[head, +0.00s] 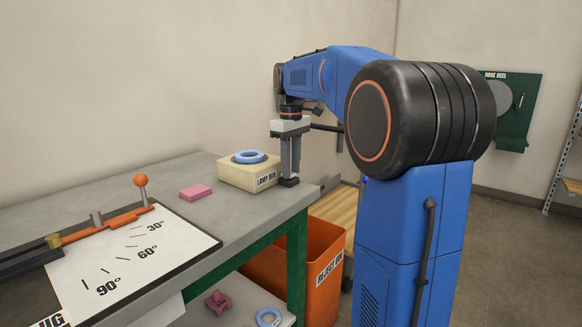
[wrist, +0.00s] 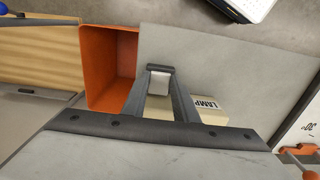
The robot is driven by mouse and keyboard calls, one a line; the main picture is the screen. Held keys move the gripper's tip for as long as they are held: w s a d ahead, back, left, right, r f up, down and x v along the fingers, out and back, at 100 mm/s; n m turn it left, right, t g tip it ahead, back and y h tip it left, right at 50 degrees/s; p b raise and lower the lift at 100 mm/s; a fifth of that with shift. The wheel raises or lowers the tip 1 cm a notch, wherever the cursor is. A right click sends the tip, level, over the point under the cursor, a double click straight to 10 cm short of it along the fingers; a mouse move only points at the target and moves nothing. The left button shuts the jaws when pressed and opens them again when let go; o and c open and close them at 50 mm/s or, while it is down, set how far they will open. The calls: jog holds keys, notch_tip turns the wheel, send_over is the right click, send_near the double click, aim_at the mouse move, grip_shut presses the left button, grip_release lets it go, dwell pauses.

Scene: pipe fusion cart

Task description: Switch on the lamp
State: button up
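The cream lamp box (head: 236,176), labelled "LAMP BOX", stands at the far right end of the grey workbench. A blue ring (head: 248,157) lies on its top. I cannot make out a switch on it. My gripper (head: 289,181) points down just right of the box, its tips low near the bench edge and apparently apart from the box.
A pink block (head: 195,192) lies left of the box. An angle-marked jig (head: 140,256) with an orange-knobbed lever (head: 140,181) occupies the near bench. An orange reject bin (head: 322,257) stands below the bench's right end. A pink part (head: 218,302) and another blue ring (head: 268,317) lie on the lower shelf.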

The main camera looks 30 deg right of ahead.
jog(key=shift+c, duration=1.3)
jog(key=shift+w+a+g+h, duration=0.1)
jog(key=shift+w+g+h, duration=0.2)
jog(key=shift+g, duration=0.5)
jog(key=o, duration=1.1)
jog(key=shift+c, duration=0.2)
jog(key=shift+r, duration=0.1)
